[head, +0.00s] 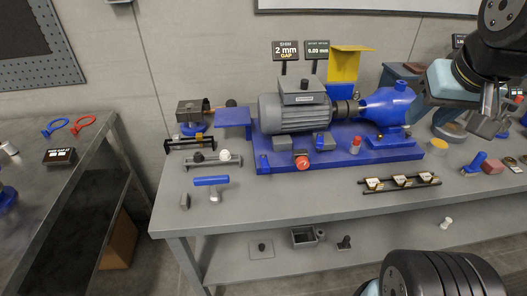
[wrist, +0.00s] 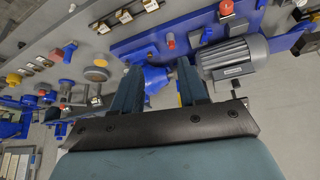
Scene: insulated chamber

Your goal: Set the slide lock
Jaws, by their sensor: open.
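I cannot tell for sure which part is the slide lock. A grey motor (head: 295,112) and a blue pump (head: 388,104) stand in line on a blue baseplate (head: 345,155). On its front edge are a red knob (head: 303,162), a small blue fitting (head: 320,141) and a red-topped piece (head: 356,145). In the wrist view my gripper (wrist: 158,72) is open and empty. The pump (wrist: 155,80) shows beyond and between its fingers, with the motor (wrist: 235,60) to the right. In the head view my gripper's body (head: 450,82) hangs right of the pump, above the bench.
A blue T-handled tool (head: 212,183) and a rack of gold-and-white pieces (head: 400,183) lie in front. Several small parts crowd the bench's right side. The front left bench top (head: 260,200) is mostly clear.

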